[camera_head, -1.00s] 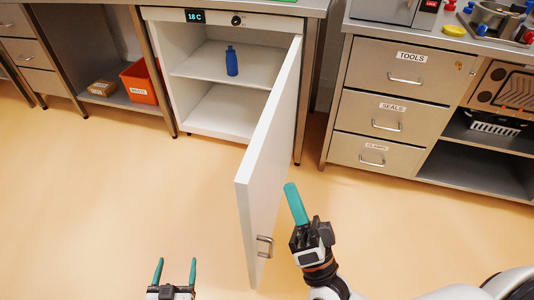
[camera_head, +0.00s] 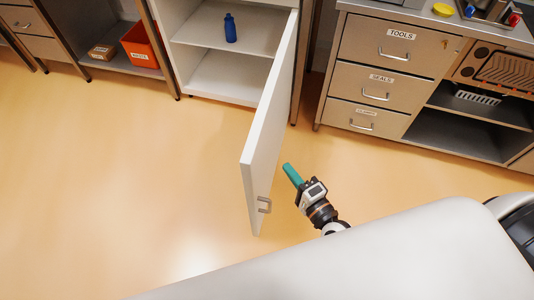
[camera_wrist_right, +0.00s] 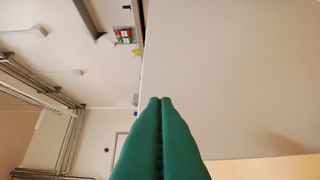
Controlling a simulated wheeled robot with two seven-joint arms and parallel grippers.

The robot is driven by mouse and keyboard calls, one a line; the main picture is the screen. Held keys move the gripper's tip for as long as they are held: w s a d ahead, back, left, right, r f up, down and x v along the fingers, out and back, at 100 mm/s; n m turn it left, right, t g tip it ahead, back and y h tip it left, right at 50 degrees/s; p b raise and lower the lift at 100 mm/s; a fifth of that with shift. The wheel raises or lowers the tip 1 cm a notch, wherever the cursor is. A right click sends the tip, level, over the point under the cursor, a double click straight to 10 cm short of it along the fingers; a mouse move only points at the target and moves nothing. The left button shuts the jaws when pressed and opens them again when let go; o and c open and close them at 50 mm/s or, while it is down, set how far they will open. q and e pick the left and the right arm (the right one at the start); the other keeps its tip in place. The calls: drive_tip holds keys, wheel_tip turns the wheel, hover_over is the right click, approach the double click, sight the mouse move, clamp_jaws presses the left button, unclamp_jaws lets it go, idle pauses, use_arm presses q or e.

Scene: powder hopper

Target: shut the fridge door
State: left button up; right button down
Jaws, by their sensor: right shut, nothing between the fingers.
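The white fridge door (camera_head: 268,115) stands wide open, swung out toward me from the fridge (camera_head: 222,92) under the bench. My right gripper (camera_head: 290,170) is shut and empty, just right of the door. In the right wrist view its green fingers (camera_wrist_right: 160,130) are pressed together, with the door's pale face (camera_wrist_right: 235,75) filling the right side. I cannot tell whether the fingers touch the door. My left gripper is not in view.
A blue bottle (camera_head: 230,28) stands on the upper fridge shelf. A drawer cabinet (camera_head: 372,75) is at the right, and an orange bin (camera_head: 141,45) sits on a low shelf at the left. The floor left of the door is clear.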

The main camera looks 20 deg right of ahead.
sight(259, 147)
drive_tip(key=w+a, duration=0.1)
drive_tip(key=w, duration=0.1)
drive_tip(key=w+a, duration=0.1)
drive_tip(key=w, duration=0.1)
drive_tip(key=w+a+p, duration=0.1)
drive_tip(key=w, duration=0.1)
drive_tip(key=shift+a+r, duration=0.1)
drive_tip(key=shift+a, duration=0.25)
drive_tip(key=shift+w+a, duration=0.25)
drive_tip(key=shift+a, duration=0.15)
drive_tip(key=shift+a, duration=0.1)
